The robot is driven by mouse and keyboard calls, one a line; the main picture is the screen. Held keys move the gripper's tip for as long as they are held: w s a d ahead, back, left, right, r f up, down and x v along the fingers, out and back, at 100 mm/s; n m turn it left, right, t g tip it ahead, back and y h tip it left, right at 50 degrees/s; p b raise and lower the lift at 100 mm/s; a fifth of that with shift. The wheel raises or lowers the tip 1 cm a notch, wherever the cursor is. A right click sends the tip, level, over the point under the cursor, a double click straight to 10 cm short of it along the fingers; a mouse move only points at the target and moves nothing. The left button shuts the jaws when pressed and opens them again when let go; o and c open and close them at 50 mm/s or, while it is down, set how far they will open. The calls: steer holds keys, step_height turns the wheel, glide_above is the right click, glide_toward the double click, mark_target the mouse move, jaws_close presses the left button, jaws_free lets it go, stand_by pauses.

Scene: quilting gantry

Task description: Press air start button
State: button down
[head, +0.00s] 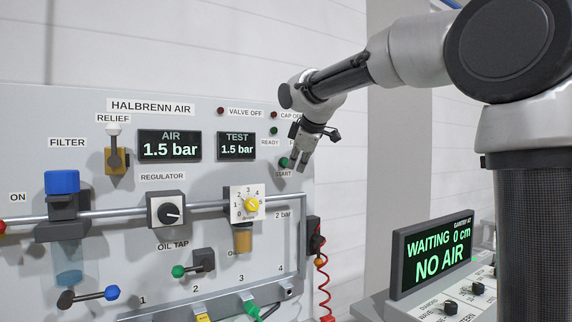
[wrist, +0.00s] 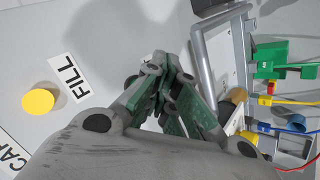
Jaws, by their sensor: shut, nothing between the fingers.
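The air start button (head: 283,162) is a small green button on the grey Halbrenn Air panel (head: 100,225), just above the START label (head: 283,174). My gripper (head: 299,169) is shut and empty, pointing down beside the button, slightly to its right in the head view. Whether the fingertips touch it cannot be told. In the wrist view my shut gripper (wrist: 172,62) fills the middle. The start button does not show there and may be hidden behind the fingers.
A yellow button (wrist: 38,101) stands next to the FILL label (wrist: 66,80). A rail (head: 130,214) crosses the panel front. The regulator knob (head: 168,211) and yellow dial (head: 250,205) stick out. A screen (head: 436,252) reads "WAITING 0 cm NO AIR"; the AIR display (head: 170,145) reads 1.5 bar.

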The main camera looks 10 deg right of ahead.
steer(key=s, duration=0.1)
steer(key=s+d, duration=0.1)
steer(key=s, duration=0.2)
steer(key=shift+s+d, duration=0.3)
steer(key=shift+s, duration=0.1)
stand_by(0.9)
steer(key=s+d+f+m+g, duration=0.25)
steer(key=s+f+m, duration=0.3)
steer(key=f, duration=0.35)
steer(key=s+d+f+m, duration=0.2)
steer(key=s+d+f, duration=0.1)
steer(key=s, duration=0.6)
steer(key=s+d+f+m+g, duration=0.1)
steer(key=s+d+f+m, duration=0.2)
steer(key=s+f, duration=0.3)
steer(key=s+d+f+m+g+h, duration=0.1)
steer(key=s+d+f+m, duration=0.2)
steer(key=s, duration=0.8)
steer(key=shift+s+d+f, duration=0.35)
steer(key=shift+d+f, duration=0.45)
steer(key=shift+f, duration=0.05)
